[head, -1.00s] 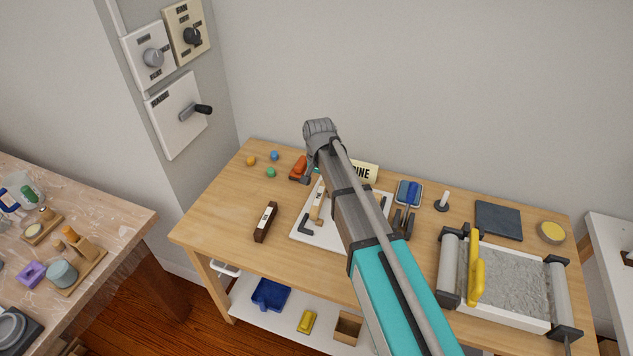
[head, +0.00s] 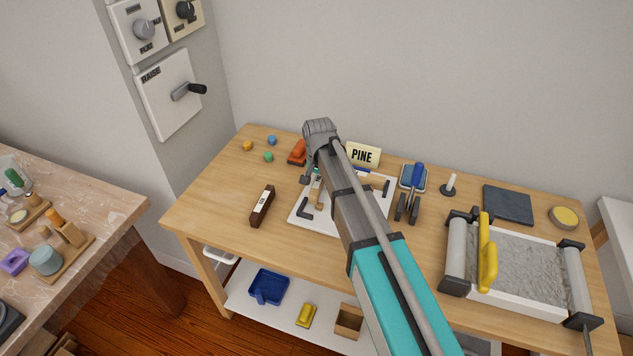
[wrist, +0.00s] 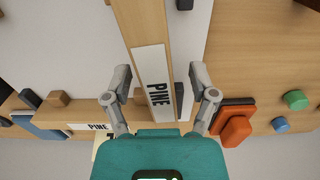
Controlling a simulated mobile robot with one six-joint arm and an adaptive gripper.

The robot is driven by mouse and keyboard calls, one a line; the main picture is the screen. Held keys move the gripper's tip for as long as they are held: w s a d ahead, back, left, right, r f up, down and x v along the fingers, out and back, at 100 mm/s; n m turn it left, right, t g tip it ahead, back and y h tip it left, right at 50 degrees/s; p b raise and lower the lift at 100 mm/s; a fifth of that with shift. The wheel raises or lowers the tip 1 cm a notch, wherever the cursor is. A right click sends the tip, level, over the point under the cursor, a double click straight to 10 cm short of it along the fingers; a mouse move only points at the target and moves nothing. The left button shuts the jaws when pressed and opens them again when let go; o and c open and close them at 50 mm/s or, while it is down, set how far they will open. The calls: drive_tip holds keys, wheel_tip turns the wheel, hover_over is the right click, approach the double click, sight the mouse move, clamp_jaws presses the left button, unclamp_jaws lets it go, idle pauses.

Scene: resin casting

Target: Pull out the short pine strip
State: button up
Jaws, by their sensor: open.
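A pale pine strip (wrist: 150,40) with a white PINE label runs up the wrist view between the two fingers of my gripper (wrist: 160,74). The gripper is open, one finger on each side of the strip, with gaps visible. A second pale strip (wrist: 72,112) lies crosswise at left, with another PINE label. I cannot tell from this which strip is shorter. In the head view a pine strip (head: 319,192) shows on the white board (head: 297,212), partly covered by my arm. My gripper (head: 307,177) is over the board's back left; its fingertips are hard to see there.
A PINE sign (head: 362,155) stands behind the board. A dark labelled block (head: 262,206) lies left. A roller tray with a yellow handle (head: 487,255) stands right. Bare tabletop shows at front left.

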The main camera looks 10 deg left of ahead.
sight(318, 179)
drive_tip(key=shift+f+b, duration=0.65)
drive_tip(key=shift+f, duration=0.3)
drive_tip(key=shift+c, duration=0.2)
clamp_jaws()
drive_tip(key=c, duration=0.6)
unclamp_jaws()
drive_tip(key=shift+c, duration=0.2)
clamp_jaws()
drive_tip(key=shift+r+p, duration=0.8)
drive_tip(key=shift+r, duration=0.05)
drive_tip(key=shift+r+p, duration=2.1)
